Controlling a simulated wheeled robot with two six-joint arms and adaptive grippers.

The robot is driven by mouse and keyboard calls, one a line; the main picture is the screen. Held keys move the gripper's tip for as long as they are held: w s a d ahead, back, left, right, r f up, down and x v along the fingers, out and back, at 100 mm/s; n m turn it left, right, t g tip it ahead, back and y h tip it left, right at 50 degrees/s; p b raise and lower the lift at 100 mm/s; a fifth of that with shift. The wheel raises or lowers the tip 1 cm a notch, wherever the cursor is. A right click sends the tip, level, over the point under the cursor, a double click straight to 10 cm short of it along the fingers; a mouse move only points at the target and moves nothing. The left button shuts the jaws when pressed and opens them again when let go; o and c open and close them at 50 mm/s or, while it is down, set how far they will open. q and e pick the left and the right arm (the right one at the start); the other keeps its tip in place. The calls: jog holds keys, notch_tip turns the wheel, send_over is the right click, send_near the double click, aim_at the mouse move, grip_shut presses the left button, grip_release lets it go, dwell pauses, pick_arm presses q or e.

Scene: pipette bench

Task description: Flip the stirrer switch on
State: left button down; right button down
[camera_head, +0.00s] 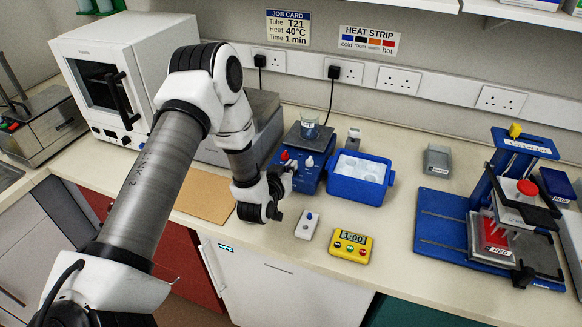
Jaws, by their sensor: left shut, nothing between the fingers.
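The blue stirrer unit (313,178) stands on the bench near the middle, with a dark top plate and a small jar (310,124) on it. Its front has a red-topped control (285,157) and a white control (309,163). A small white box (307,225) with a blue toggle lies in front of it. I cannot tell from the picture which control is the stirrer switch. My left gripper (285,182) is shut and empty, close to the lower left front of the blue unit; contact cannot be told. My right gripper is not in view.
A blue tub (361,178) stands right of the stirrer, and a yellow timer (351,246) is near the front edge. A blue press-like stand (440,223) is at the right. A white oven (118,75) is behind my left arm.

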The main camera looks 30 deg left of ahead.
pick_arm(q)
jog(key=shift+w+d+f, duration=0.1)
jog(key=shift+w+f, duration=0.05)
jog(key=shift+f, duration=0.65)
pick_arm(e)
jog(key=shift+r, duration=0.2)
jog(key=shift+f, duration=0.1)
